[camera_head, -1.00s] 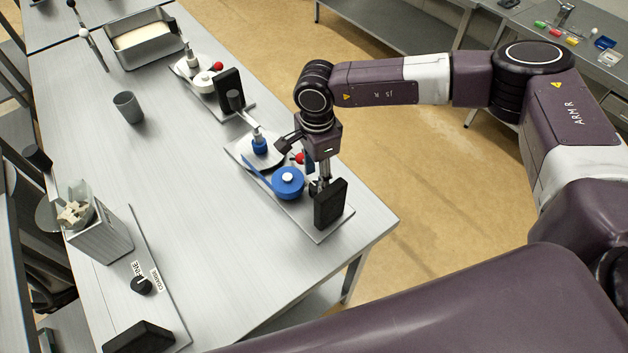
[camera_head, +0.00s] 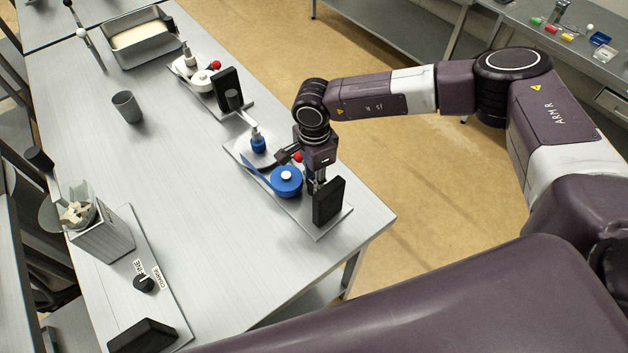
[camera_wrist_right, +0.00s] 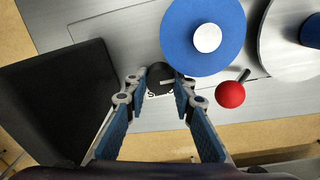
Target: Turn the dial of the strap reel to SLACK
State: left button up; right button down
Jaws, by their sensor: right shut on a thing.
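The strap reel stands on a metal plate on the table, with a blue drum with a white hub (camera_head: 286,180). In the right wrist view the blue drum (camera_wrist_right: 203,38) is at the top. The reel's black dial (camera_wrist_right: 159,76) has a pale pointer line, pointing right in that view. Lettering beside it is mostly hidden, so I cannot read which mark the pointer is at. My right gripper (camera_head: 313,184) points down over the plate, between the drum and a black block. Its fingertips (camera_wrist_right: 160,88) are closed on the dial's sides. My left gripper is not in view.
The black block (camera_head: 328,201) stands close to the right gripper. A red ball knob (camera_wrist_right: 230,94) is near the drum. A second station with a white drum (camera_head: 201,81), a grey cup (camera_head: 127,107) and a box of pale pieces (camera_head: 102,235) stand elsewhere. The table's middle is clear.

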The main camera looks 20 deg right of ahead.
jog(key=shift+f+m+b, duration=0.15)
jog(key=shift+m+b, duration=0.55)
jog(key=shift+b, duration=0.15)
jog(key=m+b, duration=1.1)
jog(key=shift+b, duration=0.35)
jog(key=m+b, duration=0.2)
jog(key=shift+a+m, duration=0.1)
jog(key=shift+m, duration=0.3)
jog(key=shift+m+b, duration=0.8)
jog(key=shift+m, duration=0.4)
jog(key=shift+r, duration=0.2)
jog(key=shift+m, duration=0.3)
jog(key=c, duration=1.6)
grip_release()
